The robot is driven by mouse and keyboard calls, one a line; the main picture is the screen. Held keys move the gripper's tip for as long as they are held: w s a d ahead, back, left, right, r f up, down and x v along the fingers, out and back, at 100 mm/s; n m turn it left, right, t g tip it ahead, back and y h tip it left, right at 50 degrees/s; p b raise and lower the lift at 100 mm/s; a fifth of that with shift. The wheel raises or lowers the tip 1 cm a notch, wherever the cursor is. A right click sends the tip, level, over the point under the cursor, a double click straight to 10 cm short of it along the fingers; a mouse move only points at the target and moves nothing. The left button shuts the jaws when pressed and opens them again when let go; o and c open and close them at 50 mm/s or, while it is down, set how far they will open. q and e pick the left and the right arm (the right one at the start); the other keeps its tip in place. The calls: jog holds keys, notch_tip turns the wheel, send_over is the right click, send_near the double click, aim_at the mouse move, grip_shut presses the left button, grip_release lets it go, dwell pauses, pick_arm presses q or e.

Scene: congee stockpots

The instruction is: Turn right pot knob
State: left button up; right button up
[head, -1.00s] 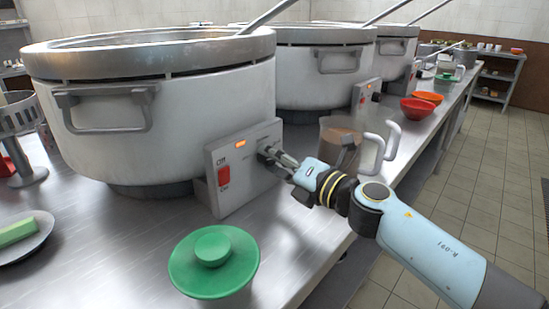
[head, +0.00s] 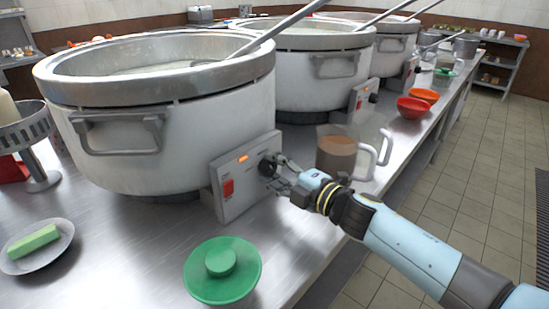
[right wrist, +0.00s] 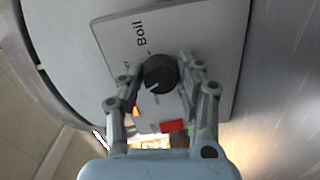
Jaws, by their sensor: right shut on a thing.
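The nearest stockpot (head: 150,130), white with a metal rim, stands at the left in the head view. Its control panel (head: 240,192) carries a red switch, a lit orange lamp and a black knob (head: 266,167). My right gripper (head: 273,172) is at the panel, shut on this knob. In the right wrist view my right gripper (right wrist: 160,72) has one finger on each side of the knob (right wrist: 158,75). A white mark on the knob points to the lower left, away from the word "Boil" on the panel. My left gripper is not in view.
Two more stockpots (head: 322,75) stand behind along the counter. A brown-filled jug (head: 336,155) stands just beyond my right arm, near the edge. Orange bowls (head: 412,107) lie farther back.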

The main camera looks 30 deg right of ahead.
jog(key=m+p, duration=0.3)
jog(key=shift+m+y+p, duration=0.3)
jog(key=shift+m+p, duration=0.05)
jog(key=shift+m, duration=0.35)
jog(key=shift+f, duration=0.15)
jog(key=o, duration=1.1)
jog(key=shift+o, duration=0.2)
jog(key=v, duration=1.2)
jog(key=shift+r, duration=0.3)
